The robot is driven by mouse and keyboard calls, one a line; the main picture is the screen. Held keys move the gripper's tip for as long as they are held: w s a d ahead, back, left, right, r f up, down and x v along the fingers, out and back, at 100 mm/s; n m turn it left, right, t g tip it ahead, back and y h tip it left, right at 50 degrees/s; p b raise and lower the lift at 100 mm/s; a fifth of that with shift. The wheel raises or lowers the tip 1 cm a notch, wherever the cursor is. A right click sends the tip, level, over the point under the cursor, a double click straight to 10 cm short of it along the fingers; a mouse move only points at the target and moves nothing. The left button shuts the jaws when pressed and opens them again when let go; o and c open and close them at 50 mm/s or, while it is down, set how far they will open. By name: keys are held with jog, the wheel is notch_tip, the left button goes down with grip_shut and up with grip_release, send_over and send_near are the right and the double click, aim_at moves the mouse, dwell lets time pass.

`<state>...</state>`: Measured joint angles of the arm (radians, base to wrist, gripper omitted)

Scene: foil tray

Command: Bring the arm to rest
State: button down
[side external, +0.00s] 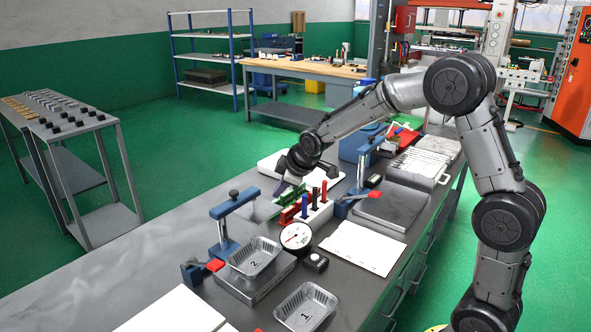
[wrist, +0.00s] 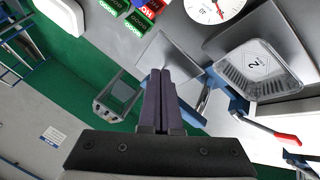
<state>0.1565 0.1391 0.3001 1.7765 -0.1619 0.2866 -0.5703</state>
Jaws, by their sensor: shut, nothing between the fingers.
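My gripper (side external: 279,190) is shut and empty, its dark fingers together in the wrist view (wrist: 160,74). In the side view it hangs over the far side of the grey bench, just left of the green and red blocks; its exact height above the bench is hard to tell. The foil tray marked 2 (side external: 273,245) sits on a grey block (side external: 236,289) under a blue clamp; it also shows in the wrist view (wrist: 240,82). The foil tray marked 1 (side external: 325,301) lies at the front of the bench (side external: 120,270).
Blue clamps (side external: 222,243) stand upright near the trays. A white holder with pens (side external: 318,215), a round dial (side external: 295,236) and a white sheet (side external: 362,248) lie close by. Green blocks (wrist: 112,6) show near my fingers. The bench's left part is mostly clear.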

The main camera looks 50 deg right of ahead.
jog(key=s+d+r, duration=0.3)
jog(key=r, duration=0.3)
jog(key=s+a+r+t, duration=0.2)
jog(key=s+a+r, duration=0.7)
jog(key=s, duration=0.3)
jog(key=s+a+f+m+g, duration=0.1)
jog(key=s+f+m, duration=0.2)
jog(key=s, duration=0.6)
jog(key=s+a+f+m+g+y, duration=0.1)
jog(key=s+a+f+m+g, duration=0.1)
jog(key=s+f, duration=0.4)
jog(key=s+m, duration=0.1)
jog(key=s, duration=0.3)
jog(key=shift+g+y, duration=0.3)
